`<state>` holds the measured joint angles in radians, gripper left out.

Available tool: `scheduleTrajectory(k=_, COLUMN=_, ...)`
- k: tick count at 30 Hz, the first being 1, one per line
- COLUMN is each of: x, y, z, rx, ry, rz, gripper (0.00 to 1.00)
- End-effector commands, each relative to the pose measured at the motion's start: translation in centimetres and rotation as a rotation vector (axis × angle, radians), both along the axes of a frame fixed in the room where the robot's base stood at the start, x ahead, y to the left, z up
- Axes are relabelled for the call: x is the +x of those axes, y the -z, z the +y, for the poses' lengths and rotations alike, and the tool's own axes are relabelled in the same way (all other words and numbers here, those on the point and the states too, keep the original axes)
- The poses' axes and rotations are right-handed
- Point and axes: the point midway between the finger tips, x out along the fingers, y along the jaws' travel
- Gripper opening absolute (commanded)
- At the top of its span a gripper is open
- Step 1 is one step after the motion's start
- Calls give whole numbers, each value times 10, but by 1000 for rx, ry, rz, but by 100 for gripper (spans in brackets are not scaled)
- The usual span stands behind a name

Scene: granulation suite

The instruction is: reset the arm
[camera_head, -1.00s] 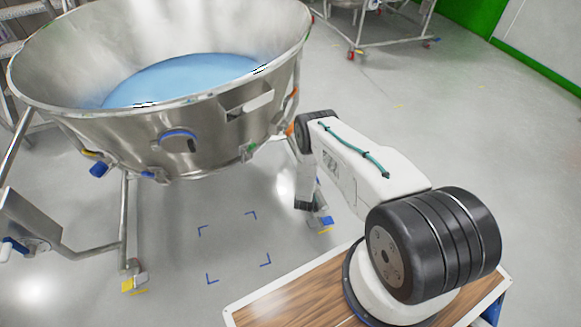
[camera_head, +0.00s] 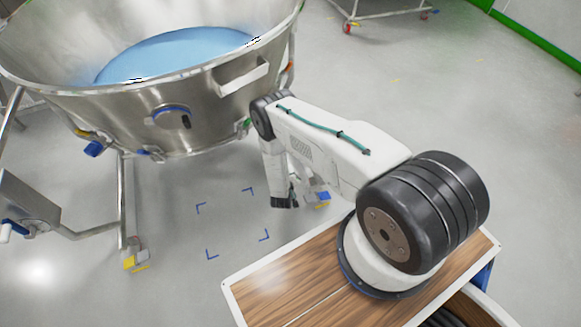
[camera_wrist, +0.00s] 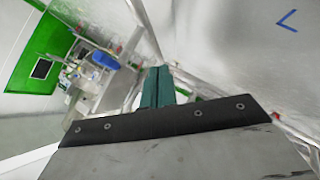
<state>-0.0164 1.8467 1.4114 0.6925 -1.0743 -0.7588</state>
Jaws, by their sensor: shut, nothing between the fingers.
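My white arm reaches from its mount toward the large steel bowl in the head view, with the elbow joint close to the bowl's right side. The forearm hangs down from the elbow, and its dark lower end is over the floor. In the wrist view my gripper (camera_wrist: 158,72) shows as two teal fingers lying together, shut and empty. The gripper's fingers cannot be made out clearly in the head view.
The steel bowl (camera_head: 200,125) stands on a wheeled frame and holds blue material (camera_head: 175,55). Blue corner marks (camera_head: 250,190) lie on clear grey floor. A wheeled trolley (camera_head: 385,18) stands at the back. Open floor lies to the right.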

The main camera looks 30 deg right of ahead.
Motion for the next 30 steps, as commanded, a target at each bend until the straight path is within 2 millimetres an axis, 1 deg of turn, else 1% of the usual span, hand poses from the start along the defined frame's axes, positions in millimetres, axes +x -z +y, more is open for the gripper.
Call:
scheduleTrajectory(k=9, x=-3, y=0, z=3, rx=4, ry=5, rz=-3, gripper=0)
scheduleTrajectory(k=11, x=-5, y=3, z=4, rx=26, ry=15, rz=3, gripper=0)
scheduleTrajectory(k=13, x=-9, y=12, z=8, rx=73, ry=28, rz=28, gripper=0)
scheduleTrajectory(k=14, x=-13, y=17, z=11, rx=98, ry=34, rz=47, gripper=0)
scheduleTrajectory(k=16, x=-30, y=31, z=19, rx=167, ry=48, rz=112, gripper=0)
scheduleTrajectory(k=18, x=-54, y=45, z=28, rx=239, ry=63, rz=194, gripper=0)
scheduleTrajectory(k=20, x=-66, y=48, z=38, rx=303, ry=77, rz=259, gripper=0)
scheduleTrajectory(k=21, x=-71, y=46, z=44, rx=344, ry=86, rz=297, gripper=0)
scheduleTrajectory(k=23, x=-73, y=39, z=55, rx=404, ry=98, rz=352, gripper=0)
scheduleTrajectory(k=26, x=-70, y=17, z=70, rx=491, ry=118, rz=430, gripper=0)
scheduleTrajectory(k=29, x=-64, y=-13, z=85, rx=565, ry=134, rz=500, gripper=0)
scheduleTrajectory(k=30, x=-61, y=-28, z=90, rx=594, ry=139, rz=528, gripper=0)
